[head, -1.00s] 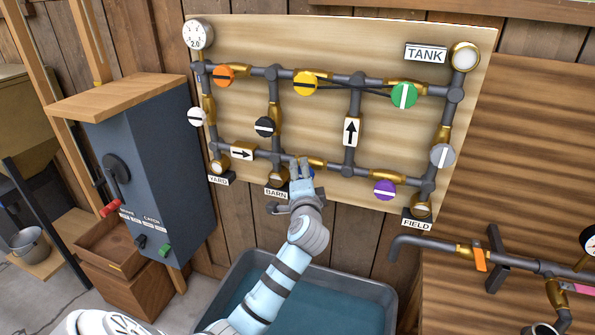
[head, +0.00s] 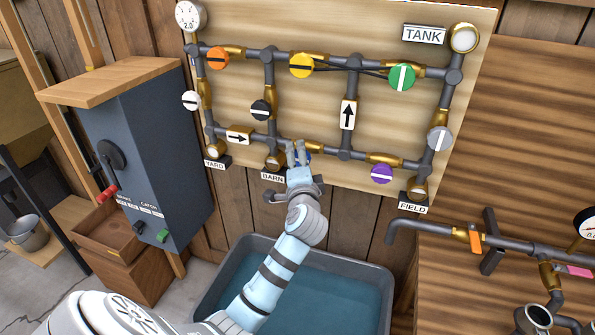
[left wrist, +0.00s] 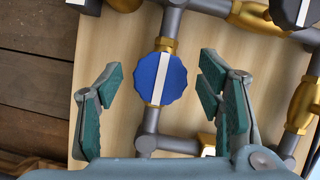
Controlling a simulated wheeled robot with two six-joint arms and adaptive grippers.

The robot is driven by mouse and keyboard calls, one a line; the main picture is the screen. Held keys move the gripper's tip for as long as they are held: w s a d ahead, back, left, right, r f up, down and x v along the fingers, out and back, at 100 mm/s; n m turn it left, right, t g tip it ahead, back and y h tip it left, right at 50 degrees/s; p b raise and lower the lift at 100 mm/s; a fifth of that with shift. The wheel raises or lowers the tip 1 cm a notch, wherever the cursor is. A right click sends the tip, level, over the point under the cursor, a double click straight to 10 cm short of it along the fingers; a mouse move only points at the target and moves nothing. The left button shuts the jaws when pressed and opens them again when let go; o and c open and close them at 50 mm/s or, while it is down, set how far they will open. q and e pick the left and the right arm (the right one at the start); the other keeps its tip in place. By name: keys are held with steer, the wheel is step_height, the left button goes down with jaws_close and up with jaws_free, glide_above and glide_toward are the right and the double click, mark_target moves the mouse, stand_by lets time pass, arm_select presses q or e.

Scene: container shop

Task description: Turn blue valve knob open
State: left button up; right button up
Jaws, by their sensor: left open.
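The blue valve knob (left wrist: 175,82) is round with a scalloped rim and a white stripe. In the left wrist view it sits on a brass pipe fitting, and its stripe runs roughly in line with the pipe behind it. My left gripper (left wrist: 158,98) is open, with one green-padded finger on each side of the knob and a gap on both sides. In the head view the left gripper (head: 297,155) is at the lower pipe, right of the BARN label (head: 273,177), and mostly covers the blue knob. My right gripper is not in view.
The pipe board (head: 320,85) carries other knobs: orange (head: 218,59), yellow (head: 301,65), green (head: 402,77), black (head: 260,110), purple (head: 381,174), white and grey. A trough of water (head: 340,300) stands below. A dark control box (head: 150,150) is at the left.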

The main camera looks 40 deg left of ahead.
arm_select(q)
steer(key=f+v, duration=0.1)
steer(key=v, duration=0.9)
steer(key=shift+r, duration=0.45)
